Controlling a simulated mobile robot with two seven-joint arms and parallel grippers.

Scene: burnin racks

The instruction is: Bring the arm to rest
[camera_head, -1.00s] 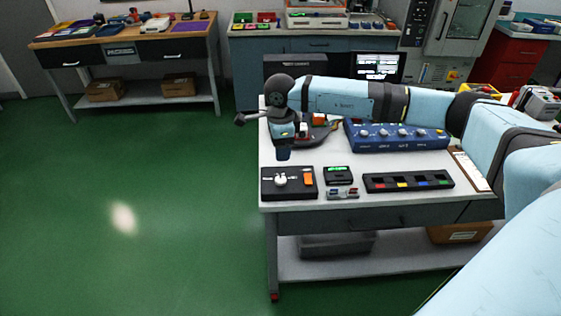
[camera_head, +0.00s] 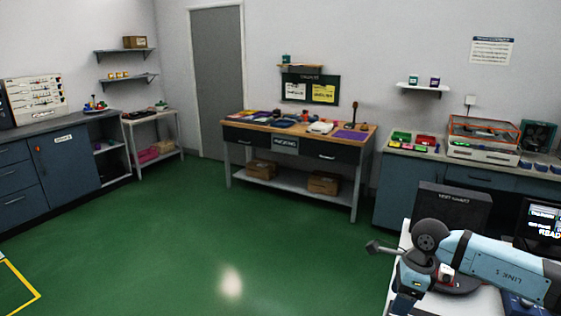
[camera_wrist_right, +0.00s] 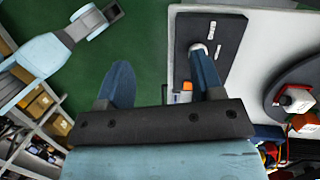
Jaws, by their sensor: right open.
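My right arm (camera_head: 495,262) reaches in from the right edge of the head view, light blue with dark joints. Its gripper (camera_head: 402,303) points down at the left edge of the white bench (camera_head: 470,303), partly cut off by the frame. In the right wrist view the two blue fingers of the gripper (camera_wrist_right: 160,60) are spread wide with nothing between them. The right-hand finger overlaps a black fixture (camera_wrist_right: 232,38) with a pale knob and an orange part; I cannot tell whether they touch.
A black box (camera_head: 450,205) and a monitor (camera_head: 543,222) stand behind the arm. A round dark plate (camera_wrist_right: 278,82) lies on the bench. A wooden-topped workbench (camera_head: 300,130) and blue cabinets (camera_head: 70,160) line the walls. Open green floor (camera_head: 190,240) fills the left and middle.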

